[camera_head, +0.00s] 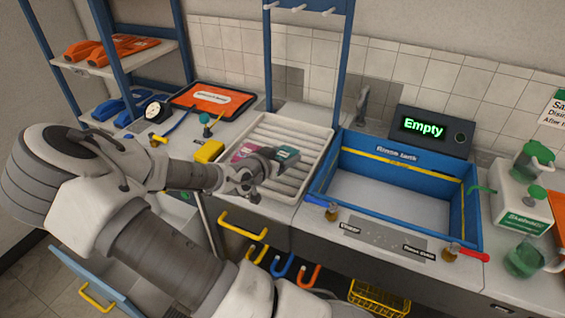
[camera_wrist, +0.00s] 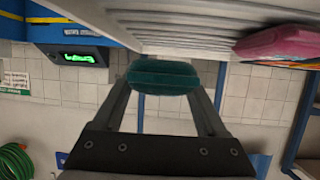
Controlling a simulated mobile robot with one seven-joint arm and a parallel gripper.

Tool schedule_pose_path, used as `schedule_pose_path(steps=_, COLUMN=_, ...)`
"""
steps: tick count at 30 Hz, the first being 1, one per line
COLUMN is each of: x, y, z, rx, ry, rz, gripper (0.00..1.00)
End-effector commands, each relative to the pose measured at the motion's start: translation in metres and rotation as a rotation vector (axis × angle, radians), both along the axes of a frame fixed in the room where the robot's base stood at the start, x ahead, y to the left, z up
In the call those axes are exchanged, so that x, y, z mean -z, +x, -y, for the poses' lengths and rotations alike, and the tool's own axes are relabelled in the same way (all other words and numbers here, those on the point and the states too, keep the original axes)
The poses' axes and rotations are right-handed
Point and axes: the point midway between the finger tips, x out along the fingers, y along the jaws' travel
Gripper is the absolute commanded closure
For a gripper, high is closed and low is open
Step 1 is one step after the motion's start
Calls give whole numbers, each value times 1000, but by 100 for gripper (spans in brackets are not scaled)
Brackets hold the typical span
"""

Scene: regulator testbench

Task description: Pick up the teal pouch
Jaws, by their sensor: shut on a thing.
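The teal pouch (camera_head: 285,155) shows at the white ribbed tray in the head view, partly hidden by my gripper (camera_head: 258,172). In the wrist view the teal pouch (camera_wrist: 163,76) sits between the two fingertips of my gripper (camera_wrist: 163,84), which are shut on it. A pink pouch (camera_head: 249,151) is just left of the teal one, and it also shows at the upper right of the wrist view (camera_wrist: 283,44). I cannot tell whether the teal pouch still touches the tray.
The ribbed tray (camera_head: 313,133) has raised edges. To its right is the blue rinse tank (camera_head: 325,172), with a display (camera_head: 428,131) reading "Empty" behind it. A blue post stands behind the tray.

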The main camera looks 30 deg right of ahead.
Motion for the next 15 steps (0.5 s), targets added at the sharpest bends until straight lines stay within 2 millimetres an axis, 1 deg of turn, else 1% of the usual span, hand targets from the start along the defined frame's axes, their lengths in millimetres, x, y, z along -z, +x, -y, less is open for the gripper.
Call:
schedule_pose_path(steps=1, x=-4, y=-13, z=0, rx=7, ry=6, rz=-2, gripper=100)
schedule_pose_path(steps=12, x=-48, y=-85, z=0, rx=5, ry=6, rz=-1, gripper=100)
schedule_pose_path(steps=14, x=-55, y=-93, z=0, rx=4, ry=4, rz=-4, gripper=100)
schedule_pose_path(steps=15, x=-59, y=-93, z=2, rx=4, ry=-4, rz=-7, gripper=100)
